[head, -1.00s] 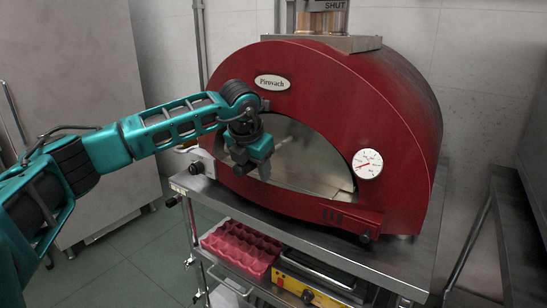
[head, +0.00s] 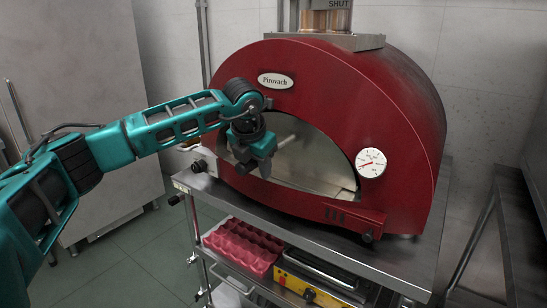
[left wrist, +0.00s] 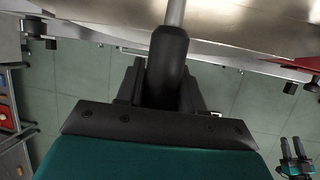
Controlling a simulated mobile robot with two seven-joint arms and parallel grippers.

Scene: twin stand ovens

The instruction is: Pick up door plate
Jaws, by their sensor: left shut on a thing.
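The door plate (head: 312,163) is a pale metal sheet in the arched mouth of the red oven. A light rod (head: 286,142) runs from it toward my left gripper (head: 262,170), at the left part of the mouth. In the left wrist view the gripper (left wrist: 160,82) is shut on the black grip (left wrist: 169,48) of the plate's handle, with the steel rod (left wrist: 176,12) above it. The fingertips are largely hidden. A small teal and black part, seemingly my right gripper (left wrist: 294,150), shows at the lower right of that view; its jaws are too small to read.
The red oven (head: 410,120) with a dial (head: 371,163) stands on a steel stand (head: 340,248). Below are a red tray (head: 243,246) and a yellow-fronted appliance (head: 310,288). A steel table (head: 515,235) is at the right. Floor at the left is clear.

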